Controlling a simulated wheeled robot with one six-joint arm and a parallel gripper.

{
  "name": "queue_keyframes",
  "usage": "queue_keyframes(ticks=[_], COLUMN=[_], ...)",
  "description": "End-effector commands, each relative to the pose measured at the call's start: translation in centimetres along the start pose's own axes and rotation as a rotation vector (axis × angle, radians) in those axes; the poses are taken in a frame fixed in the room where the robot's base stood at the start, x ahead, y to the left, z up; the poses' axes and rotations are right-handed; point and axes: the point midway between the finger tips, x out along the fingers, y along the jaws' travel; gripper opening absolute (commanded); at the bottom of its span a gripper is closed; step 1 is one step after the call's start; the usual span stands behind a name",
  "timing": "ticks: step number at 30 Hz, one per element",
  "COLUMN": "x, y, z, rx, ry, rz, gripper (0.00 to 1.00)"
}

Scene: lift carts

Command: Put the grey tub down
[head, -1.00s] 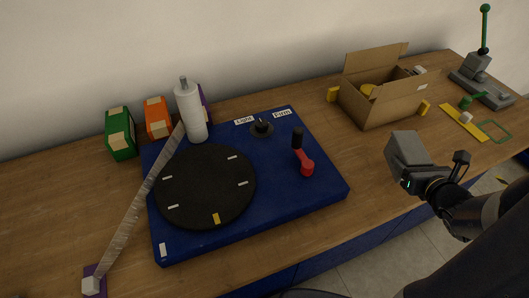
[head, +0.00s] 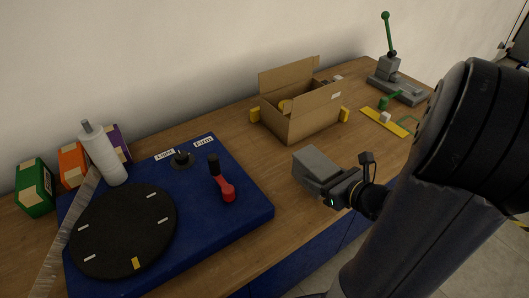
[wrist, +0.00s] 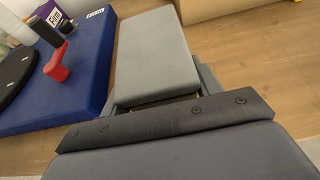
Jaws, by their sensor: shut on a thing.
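The grey tub (head: 316,168) is a plain grey block shape, held near the table's front edge, between the blue board and the cardboard box. My gripper (head: 338,186) is shut on its near end, the dark jaws reaching in from the right. In the wrist view the tub (wrist: 155,55) extends away from the dark gripper bar (wrist: 165,123), with wood on both sides. I cannot tell whether its underside touches the table or hangs a little above it. The inside of the tub is not visible.
The wooden table (head: 240,150) has bare room around the tub. The blue board (head: 245,208) with a black disc (head: 124,230) and red crank (head: 228,191) lies left. The open cardboard box (head: 305,118) stands behind. A yellow strip (head: 384,122) and a green-handled lever (head: 390,65) are at the back right.

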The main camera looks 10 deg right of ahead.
Motion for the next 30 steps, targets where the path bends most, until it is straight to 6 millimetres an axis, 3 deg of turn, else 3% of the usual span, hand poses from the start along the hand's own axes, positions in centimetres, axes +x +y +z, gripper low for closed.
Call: queue_keyframes(ticks=[11, 21, 27, 30], x=[6.4, 13.5, 15.5, 15.9], y=[0.1, 0.2, 0.1, 0.0], z=[2.8, 5.8, 6.5, 5.8], rx=[-0.002, -0.001, 0.001, 0.002], ry=[-0.001, -0.002, -0.001, 0.001], rz=[0.007, 0.005, 0.001, 0.001], gripper=[0.23, 0.23, 0.23, 0.23])
